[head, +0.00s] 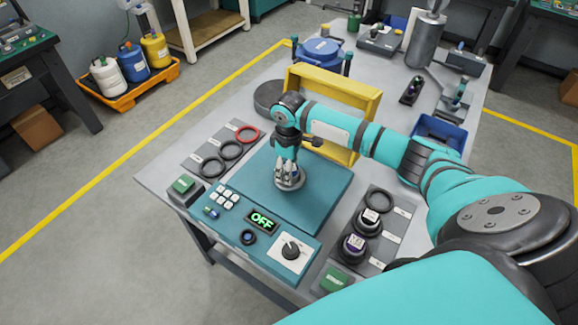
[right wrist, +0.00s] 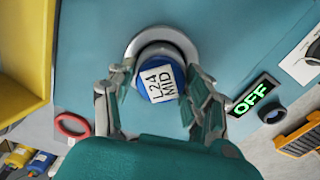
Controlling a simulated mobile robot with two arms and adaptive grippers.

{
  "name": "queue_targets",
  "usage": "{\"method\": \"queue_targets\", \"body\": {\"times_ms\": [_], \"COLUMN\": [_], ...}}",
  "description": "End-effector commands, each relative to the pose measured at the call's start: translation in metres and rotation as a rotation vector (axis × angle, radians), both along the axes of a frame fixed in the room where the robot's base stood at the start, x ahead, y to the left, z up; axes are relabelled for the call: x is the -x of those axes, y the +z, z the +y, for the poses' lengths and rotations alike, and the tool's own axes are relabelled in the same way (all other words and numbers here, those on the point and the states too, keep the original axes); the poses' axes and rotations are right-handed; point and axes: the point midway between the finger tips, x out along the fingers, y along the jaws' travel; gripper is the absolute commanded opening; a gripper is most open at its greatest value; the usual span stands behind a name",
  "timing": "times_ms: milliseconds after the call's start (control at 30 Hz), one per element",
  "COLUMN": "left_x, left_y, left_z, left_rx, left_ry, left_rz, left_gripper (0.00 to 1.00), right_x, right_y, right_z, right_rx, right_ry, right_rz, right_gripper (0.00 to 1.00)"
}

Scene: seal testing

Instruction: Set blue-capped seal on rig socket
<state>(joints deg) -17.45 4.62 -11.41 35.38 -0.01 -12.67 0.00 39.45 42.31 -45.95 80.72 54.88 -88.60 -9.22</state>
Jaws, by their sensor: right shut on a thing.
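My right gripper (head: 287,168) points down over the round metal socket (head: 290,185) on the teal rig (head: 325,185). In the right wrist view its fingers (right wrist: 162,82) are closed around the blue-capped seal (right wrist: 147,84), whose white label reads "L24 MD". The seal is right at the metal socket ring (right wrist: 136,45) in that view. I cannot tell whether it is fully seated, as the fingers hide its lower part. In the head view the seal is mostly hidden by the gripper. My left gripper is not in view.
The rig's display (head: 263,219) reads "OFF", with a knob (head: 290,250) beside it. A right-hand tray (head: 393,238) holds two dark labelled seals and a black ring. A left-hand tray (head: 200,150) holds black rings and a red ring (head: 247,133). A yellow frame (head: 365,98) stands behind the rig.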

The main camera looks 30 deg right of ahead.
Motion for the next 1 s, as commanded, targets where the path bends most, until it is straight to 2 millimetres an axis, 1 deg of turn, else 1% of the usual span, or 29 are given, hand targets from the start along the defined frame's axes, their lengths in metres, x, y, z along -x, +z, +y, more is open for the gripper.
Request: {"method": "queue_targets", "body": {"times_ms": [300, 333, 500, 800, 867, 1000], "left_x": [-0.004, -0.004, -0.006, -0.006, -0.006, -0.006], "left_y": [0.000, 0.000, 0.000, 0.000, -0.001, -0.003], "left_z": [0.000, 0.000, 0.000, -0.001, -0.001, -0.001], "left_rx": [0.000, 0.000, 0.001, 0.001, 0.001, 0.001], "left_ry": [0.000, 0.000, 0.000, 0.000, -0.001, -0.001], "left_rz": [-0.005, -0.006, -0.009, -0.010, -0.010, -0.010], "left_gripper": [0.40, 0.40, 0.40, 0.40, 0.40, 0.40], "right_x": [0.000, 0.000, 0.000, 0.000, -0.001, -0.001], "right_y": [-0.002, -0.003, -0.003, 0.000, 0.004, 0.026], "right_z": [0.000, 0.000, 0.000, 0.000, 0.000, -0.001], "right_rx": [0.000, -0.001, -0.001, 0.000, 0.000, 0.001], "right_ry": [-0.001, 0.000, 0.000, -0.001, -0.001, -0.001], "right_rz": [-0.002, -0.001, -0.001, -0.002, -0.004, -0.006], "right_gripper": [0.04, 0.54, 0.74, 0.74, 0.74, 0.74]}}
